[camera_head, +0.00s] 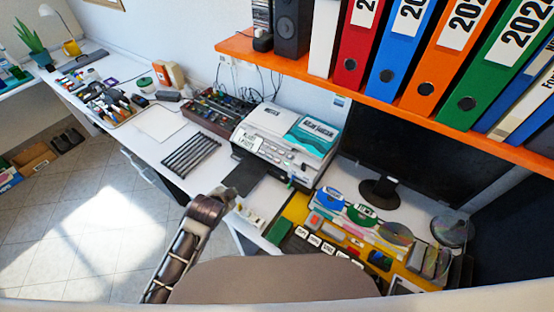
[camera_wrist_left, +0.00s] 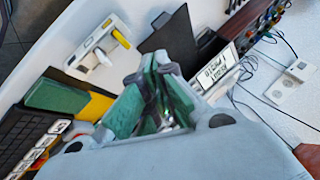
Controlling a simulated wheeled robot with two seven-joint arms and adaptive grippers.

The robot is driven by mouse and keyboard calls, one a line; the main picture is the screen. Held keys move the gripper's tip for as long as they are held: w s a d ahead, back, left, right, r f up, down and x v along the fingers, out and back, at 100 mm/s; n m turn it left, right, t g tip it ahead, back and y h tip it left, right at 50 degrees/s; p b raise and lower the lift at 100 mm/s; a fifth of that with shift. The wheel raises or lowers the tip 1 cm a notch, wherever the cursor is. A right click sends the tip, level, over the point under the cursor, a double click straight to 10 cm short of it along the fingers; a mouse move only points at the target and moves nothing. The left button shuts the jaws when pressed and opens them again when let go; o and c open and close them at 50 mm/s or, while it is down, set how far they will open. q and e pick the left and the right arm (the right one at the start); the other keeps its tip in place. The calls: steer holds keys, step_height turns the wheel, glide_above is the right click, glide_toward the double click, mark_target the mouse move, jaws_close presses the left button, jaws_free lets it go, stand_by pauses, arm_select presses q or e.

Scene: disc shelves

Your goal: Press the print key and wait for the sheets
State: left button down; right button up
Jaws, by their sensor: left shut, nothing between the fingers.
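The printer (camera_head: 272,140), white and grey with a teal panel, stands on the white desk. Its lettered front display (camera_head: 250,143) also shows in the left wrist view (camera_wrist_left: 217,70). A dark tray (camera_head: 243,175) sticks out at its front. I cannot make out a print key, and no printed sheet is seen on the tray. My left arm reaches in from the bottom in the head view, but its fingers are not clear there. In the left wrist view my left gripper (camera_wrist_left: 157,75) is shut and empty, close to the printer's front; contact cannot be told. My right gripper is not seen.
A pale switch strip (camera_head: 250,215) lies before the tray. A yellow mat (camera_head: 297,206) with discs and a dark keyboard (camera_wrist_left: 25,140) are beside it. A monitor (camera_head: 430,155) stands right of the printer. An orange shelf (camera_head: 390,108) with binders overhangs the desk. A black rack (camera_head: 190,153) stands left.

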mark_target(277, 160)
arm_select(q)
steer(key=w+d+r+m+t+h, duration=0.2)
steer(key=w+d+m, duration=0.4)
steer(key=m, duration=0.4)
steer(key=w+d+r+m+t+h, duration=0.3)
steer(key=w+d+m, duration=0.3)
steer(key=w+m, duration=0.3)
steer(key=shift+w+d+m+h+p, duration=0.25)
steer(key=shift+m+h, duration=0.25)
steer(key=shift+m, duration=0.5)
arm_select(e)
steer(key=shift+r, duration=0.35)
arm_select(q)
steer(key=shift+f, duration=0.1)
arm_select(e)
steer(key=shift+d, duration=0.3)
arm_select(q)
steer(key=shift+w+f, duration=0.1)
steer(key=shift+f, duration=0.05)
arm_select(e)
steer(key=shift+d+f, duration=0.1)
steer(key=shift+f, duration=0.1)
